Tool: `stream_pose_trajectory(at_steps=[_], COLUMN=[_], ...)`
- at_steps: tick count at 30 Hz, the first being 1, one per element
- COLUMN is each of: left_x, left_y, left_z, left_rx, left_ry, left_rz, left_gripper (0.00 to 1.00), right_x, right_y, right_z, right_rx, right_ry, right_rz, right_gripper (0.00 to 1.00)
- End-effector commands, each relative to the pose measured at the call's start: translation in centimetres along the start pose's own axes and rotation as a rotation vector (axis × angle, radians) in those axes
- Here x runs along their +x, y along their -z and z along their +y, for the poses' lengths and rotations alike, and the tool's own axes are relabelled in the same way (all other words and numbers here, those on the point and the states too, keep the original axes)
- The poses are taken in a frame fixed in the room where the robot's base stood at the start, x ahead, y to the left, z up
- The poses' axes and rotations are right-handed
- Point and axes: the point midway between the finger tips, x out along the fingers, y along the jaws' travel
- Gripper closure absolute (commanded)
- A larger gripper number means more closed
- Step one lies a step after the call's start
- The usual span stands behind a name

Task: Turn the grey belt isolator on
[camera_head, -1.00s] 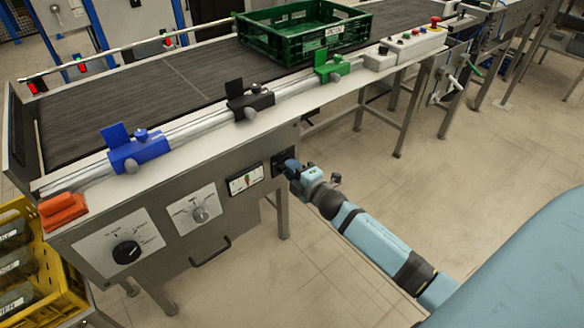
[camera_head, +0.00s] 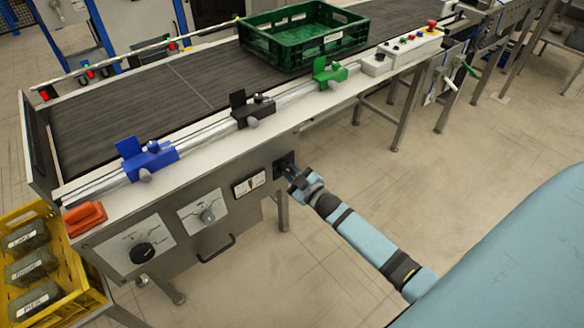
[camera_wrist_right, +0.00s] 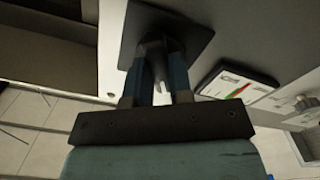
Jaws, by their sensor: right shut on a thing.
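On the front panel, a dark square plate (camera_head: 280,162) sits at the right end, and my right gripper (camera_head: 290,170) is at it. In the right wrist view, the right gripper (camera_wrist_right: 154,82) is shut on a dark grey handle (camera_wrist_right: 151,52) standing out from that plate (camera_wrist_right: 187,28), one finger on each side. I take this handle to be the isolator; its on/off marking cannot be read. The handle is mostly hidden by the gripper in the head view. My left gripper is not in view.
Left of the plate are a gauge (camera_head: 249,183), a grey knob (camera_head: 208,216) and a black knob (camera_head: 145,253). A bar handle (camera_head: 216,248) sits below. A green crate (camera_head: 290,50) is on the belt. A yellow crate (camera_head: 85,275) stands left. Floor right of the panel is clear.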

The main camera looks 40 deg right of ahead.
Motion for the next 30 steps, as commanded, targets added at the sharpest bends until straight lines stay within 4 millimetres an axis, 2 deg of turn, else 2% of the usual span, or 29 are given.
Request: stream_pose_trajectory(at_steps=[1, 15, 30], left_x=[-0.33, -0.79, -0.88], left_y=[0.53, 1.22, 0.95], left_z=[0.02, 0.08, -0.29], left_rx=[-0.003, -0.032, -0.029], left_ry=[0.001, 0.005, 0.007], left_rz=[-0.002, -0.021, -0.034], left_gripper=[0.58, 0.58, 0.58], right_x=[0.00, -0.02, -0.02], right_y=[0.28, 0.11, -0.04], right_z=[0.19, 0.10, -0.02], right_rx=[0.042, 0.410, 0.543], right_ry=[0.001, 0.001, 0.001], right_rz=[-0.001, -0.001, -0.001], right_gripper=[1.00, 1.00, 1.00])
